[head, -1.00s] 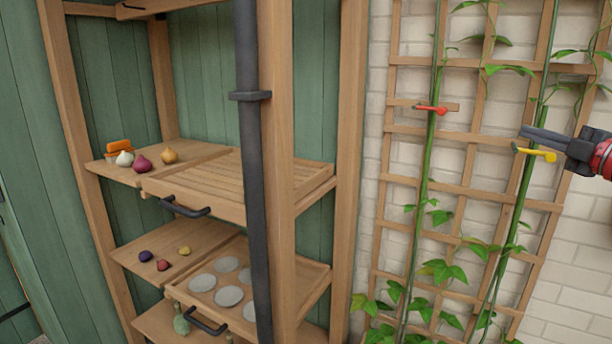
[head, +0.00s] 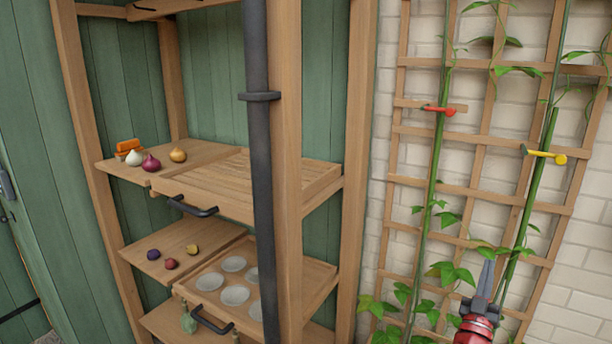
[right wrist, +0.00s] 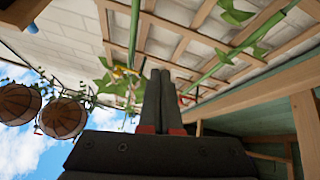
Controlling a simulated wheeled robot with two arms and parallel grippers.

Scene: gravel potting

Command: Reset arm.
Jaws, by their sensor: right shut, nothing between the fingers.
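My right gripper (head: 486,278) is in the lower right of the head view, pointing up in front of the lower trellis, with its dark fingers closed together and nothing between them. The right wrist view also shows these fingers (right wrist: 160,95) side by side and shut. The wooden trellis (head: 477,148) carries green vine stems. A red clip (head: 440,110) is on the left stem and a yellow clip (head: 545,154) is on the right stem, both well above the gripper. My left gripper is not in view.
A wooden shelf unit (head: 288,170) stands left of the trellis, with a dark pipe (head: 259,140) in front. It holds bulbs (head: 151,163) and a slatted drawer with a dark handle (head: 193,207). Below is a drawer with round pale discs (head: 236,296). Hanging baskets (right wrist: 62,118) show in the right wrist view.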

